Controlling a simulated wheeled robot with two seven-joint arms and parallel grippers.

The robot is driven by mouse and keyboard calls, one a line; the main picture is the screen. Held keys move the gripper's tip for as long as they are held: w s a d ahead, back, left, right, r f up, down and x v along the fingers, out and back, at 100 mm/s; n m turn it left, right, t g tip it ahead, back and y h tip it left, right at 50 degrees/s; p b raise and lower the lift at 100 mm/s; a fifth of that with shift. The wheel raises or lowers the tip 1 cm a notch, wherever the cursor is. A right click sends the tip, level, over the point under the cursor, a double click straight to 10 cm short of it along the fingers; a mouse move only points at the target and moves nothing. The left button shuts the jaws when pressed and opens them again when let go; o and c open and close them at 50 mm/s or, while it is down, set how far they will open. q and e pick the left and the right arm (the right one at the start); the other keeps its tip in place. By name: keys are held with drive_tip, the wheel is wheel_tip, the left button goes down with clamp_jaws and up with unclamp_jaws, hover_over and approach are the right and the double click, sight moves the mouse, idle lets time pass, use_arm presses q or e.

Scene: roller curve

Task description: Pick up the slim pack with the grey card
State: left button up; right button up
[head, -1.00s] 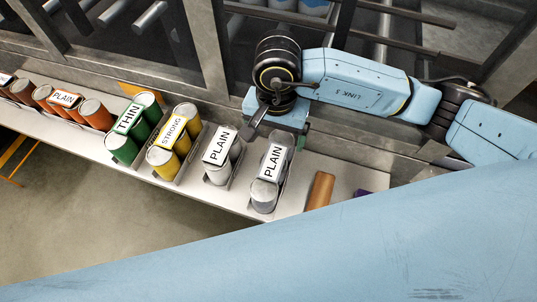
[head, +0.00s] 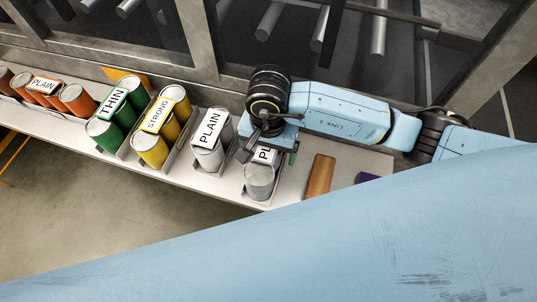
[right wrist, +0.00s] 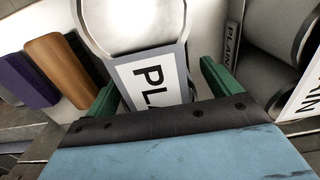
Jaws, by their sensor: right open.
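A pack of grey cans (head: 259,182) with a grey-edged PLAIN card (head: 264,155) stands in a narrow tray at the right end of the row. My right gripper (head: 268,145) is over its far part and hides much of the card. In the right wrist view, the open green fingers of the right gripper (right wrist: 158,80) are on either side of the card (right wrist: 152,80). A grey can (right wrist: 135,22) shows beyond the card. I cannot tell whether the fingers touch the pack. My left gripper is not in view.
A white-can pack with a PLAIN card (head: 211,128) stands close on the left. Yellow STRONG (head: 157,115), green THIN (head: 113,101) and orange PLAIN (head: 44,85) packs continue the row. A brown block (head: 320,176) and a purple block (head: 367,177) lie to the right.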

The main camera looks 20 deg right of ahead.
drive_tip(key=c, duration=1.8)
drive_tip(key=shift+r, duration=0.1)
drive_tip(key=shift+c, duration=0.2)
